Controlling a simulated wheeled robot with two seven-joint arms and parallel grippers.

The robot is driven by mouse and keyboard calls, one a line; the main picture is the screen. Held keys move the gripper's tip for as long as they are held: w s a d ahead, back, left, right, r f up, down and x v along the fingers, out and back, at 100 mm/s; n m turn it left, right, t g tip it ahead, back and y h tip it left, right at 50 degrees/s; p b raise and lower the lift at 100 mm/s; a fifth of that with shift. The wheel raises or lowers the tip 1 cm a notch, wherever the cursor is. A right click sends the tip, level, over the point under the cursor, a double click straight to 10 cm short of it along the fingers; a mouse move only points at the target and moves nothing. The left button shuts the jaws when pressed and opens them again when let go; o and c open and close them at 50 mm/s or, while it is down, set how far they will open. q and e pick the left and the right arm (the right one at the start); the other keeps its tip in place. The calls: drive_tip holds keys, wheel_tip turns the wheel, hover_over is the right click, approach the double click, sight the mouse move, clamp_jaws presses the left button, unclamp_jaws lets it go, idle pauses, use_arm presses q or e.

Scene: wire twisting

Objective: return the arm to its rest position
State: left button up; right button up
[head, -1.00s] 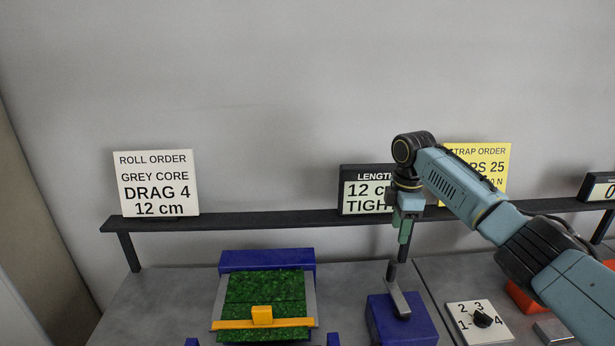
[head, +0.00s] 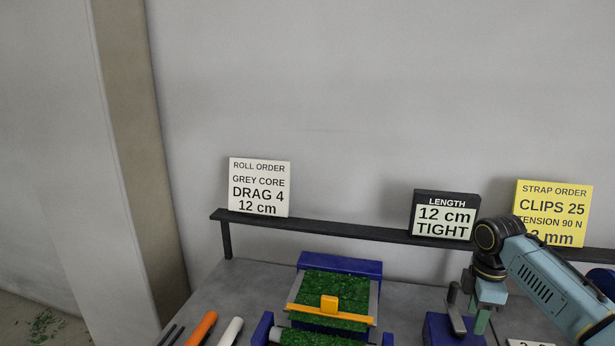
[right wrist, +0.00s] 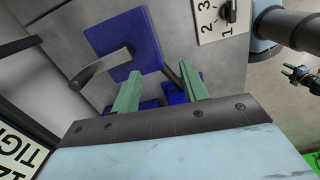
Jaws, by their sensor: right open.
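My right gripper (head: 482,322) shows in the head view at the lower right, its green fingers pointing down just right of a grey lever (head: 456,312). The lever stands on a blue block (head: 440,331). In the right wrist view, the green fingers (right wrist: 162,67) are spread apart with nothing between them. The lever (right wrist: 102,66) and its blue block (right wrist: 125,32) lie beyond the fingers, to their left. A small dark gripper with green fingers (right wrist: 297,74), apparently my left, shows at the right edge of the wrist view; its opening is unclear. It is absent from the head view.
A numbered dial plate (right wrist: 222,18) is near the blue block. A blue frame with green turf (head: 338,292) and a yellow bar (head: 330,312) stands left of it. A dark shelf (head: 320,229) carries several signs.

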drive_tip(key=s+a+f+m+t+y, duration=0.1)
drive_tip(key=s+a+f+m, duration=0.1)
drive_tip(key=s+a+f, duration=1.2)
drive_tip(key=s+r+m+t, duration=0.35)
drive_tip(key=s+m, duration=0.65)
drive_tip(key=s, duration=1)
wheel_tip(320, 180, down, 27)
drive_tip(key=s+g+b, duration=0.2)
use_arm(q)
drive_tip(key=f+b, duration=0.1)
drive_tip(key=f, duration=0.1)
drive_tip(key=w+f, duration=0.1)
drive_tip(key=shift+w+f+b, duration=0.15)
drive_tip(key=shift+f+b, duration=0.2)
drive_tip(key=shift+b, duration=0.05)
use_arm(e)
drive_tip(key=s+d+f+g, duration=0.1)
drive_tip(key=s+d+f, duration=0.2)
drive_tip(key=s+f, duration=1.3)
drive_tip(key=shift+d+f+h, duration=0.2)
drive_tip(key=shift+f+h, duration=0.1)
drive_tip(key=shift+h, duration=0.1)
